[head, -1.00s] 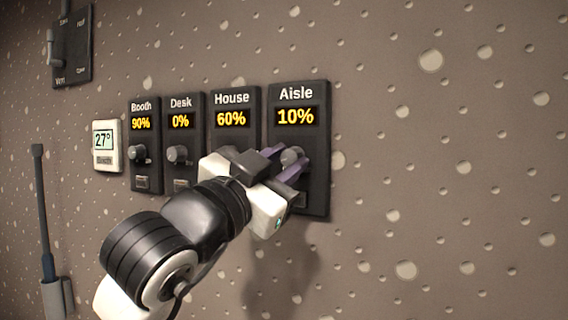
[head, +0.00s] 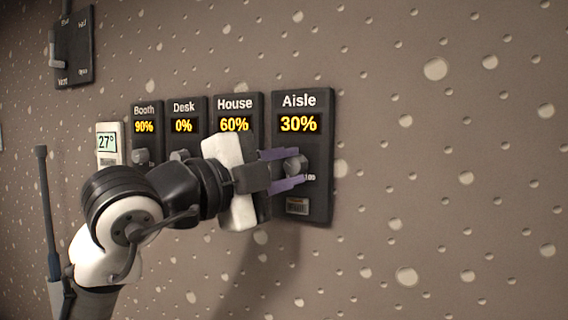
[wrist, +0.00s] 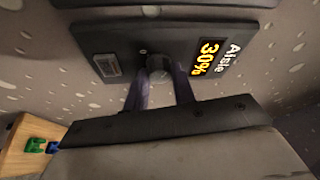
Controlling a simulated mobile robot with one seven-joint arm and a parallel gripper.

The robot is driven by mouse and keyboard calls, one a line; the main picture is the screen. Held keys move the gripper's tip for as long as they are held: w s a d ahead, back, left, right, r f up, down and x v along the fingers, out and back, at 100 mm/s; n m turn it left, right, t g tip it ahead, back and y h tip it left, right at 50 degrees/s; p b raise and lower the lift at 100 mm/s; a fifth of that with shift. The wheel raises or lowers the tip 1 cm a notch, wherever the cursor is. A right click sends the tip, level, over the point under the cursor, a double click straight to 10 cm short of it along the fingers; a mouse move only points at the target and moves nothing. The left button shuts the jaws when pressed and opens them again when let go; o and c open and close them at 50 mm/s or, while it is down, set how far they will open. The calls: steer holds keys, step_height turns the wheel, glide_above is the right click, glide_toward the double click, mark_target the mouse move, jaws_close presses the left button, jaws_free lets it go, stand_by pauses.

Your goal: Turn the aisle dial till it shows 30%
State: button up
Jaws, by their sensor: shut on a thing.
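The aisle panel (head: 318,205) is a dark plate on the wall, the rightmost in the row. Its display (head: 300,124) reads 30%, and the same reading shows in the wrist view (wrist: 207,58). The grey aisle dial (head: 295,165) sits below the display. My gripper (head: 290,168) has its purple fingers shut on the dial, one above and one below it in the head view. In the wrist view the fingers (wrist: 161,85) reach up to either side of the dial (wrist: 158,66).
House (head: 234,104), Desk (head: 184,107) and Booth (head: 145,110) panels read 60%, 0% and 90%, partly behind my arm. A thermostat (head: 107,142) shows 27°. A switch box (head: 74,48) is at upper left. The wall right of the aisle panel is clear.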

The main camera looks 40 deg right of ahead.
steer(key=shift+m, duration=0.6)
steer(key=o, duration=1)
steer(key=a+b, duration=0.4)
steer(key=a, duration=0.9)
steer(key=shift+a+f, duration=0.35)
steer(key=shift+a, duration=0.05)
